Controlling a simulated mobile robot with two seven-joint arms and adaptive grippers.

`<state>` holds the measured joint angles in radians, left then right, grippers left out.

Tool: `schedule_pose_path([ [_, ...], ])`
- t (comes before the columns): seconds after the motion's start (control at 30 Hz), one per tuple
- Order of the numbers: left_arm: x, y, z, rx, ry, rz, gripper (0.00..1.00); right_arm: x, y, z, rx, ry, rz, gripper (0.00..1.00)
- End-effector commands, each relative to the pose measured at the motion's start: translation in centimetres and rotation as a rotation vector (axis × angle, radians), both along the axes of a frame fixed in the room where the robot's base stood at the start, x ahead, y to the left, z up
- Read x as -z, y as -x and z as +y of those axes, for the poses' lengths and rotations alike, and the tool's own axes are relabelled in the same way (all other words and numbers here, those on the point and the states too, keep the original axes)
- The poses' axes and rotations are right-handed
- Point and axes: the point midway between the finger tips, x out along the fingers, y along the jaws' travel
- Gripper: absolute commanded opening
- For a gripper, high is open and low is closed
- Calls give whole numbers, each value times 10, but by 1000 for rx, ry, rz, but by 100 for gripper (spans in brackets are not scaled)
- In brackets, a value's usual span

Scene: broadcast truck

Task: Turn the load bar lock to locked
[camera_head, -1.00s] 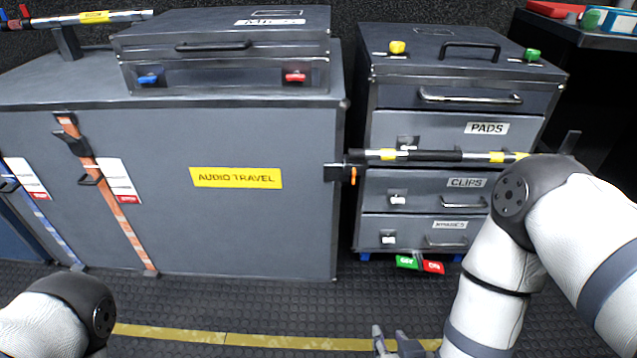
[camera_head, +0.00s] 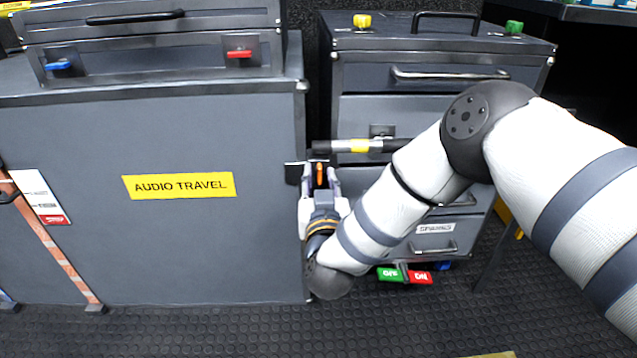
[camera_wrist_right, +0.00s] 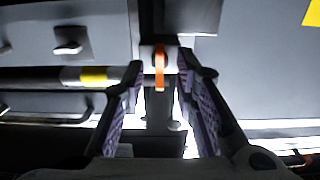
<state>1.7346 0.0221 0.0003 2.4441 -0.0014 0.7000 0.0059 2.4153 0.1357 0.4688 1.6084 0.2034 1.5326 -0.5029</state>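The load bar (camera_head: 360,146) runs across the front of the drawer cabinet, and its left end meets a dark bracket by the audio travel case. The orange lock lever (camera_head: 320,175) hangs at that end. In the right wrist view the lever (camera_wrist_right: 159,68) points straight down between my fingers. My right gripper (camera_head: 320,176) is up at the bar end. In the wrist view its two purple-padded fingers (camera_wrist_right: 160,85) are spread on both sides of the lever, with gaps and no visible contact. My left gripper is out of the head view.
The grey audio travel case (camera_head: 220,245) stands close on the left, the drawer cabinet (camera_head: 440,75) on the right. Green and red tags (camera_head: 404,275) lie low by the cabinet. The rubber floor (camera_head: 200,335) in front is clear.

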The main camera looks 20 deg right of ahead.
Motion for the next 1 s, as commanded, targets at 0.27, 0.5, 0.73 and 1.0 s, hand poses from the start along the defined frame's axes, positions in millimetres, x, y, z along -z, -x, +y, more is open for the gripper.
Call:
schedule_pose_path([
  [0.27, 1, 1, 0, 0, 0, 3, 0, -1, -7, -2, -1, 0, 0, 27],
  [0.5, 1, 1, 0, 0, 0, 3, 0, -1, -7, -2, -1, 0, 0, 0],
  [0.73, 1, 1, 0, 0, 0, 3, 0, -1, -7, -2, 0, -2, -3, 0],
  [1.0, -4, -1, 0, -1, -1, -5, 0, -4, -7, -3, 0, -82, -29, 0],
])
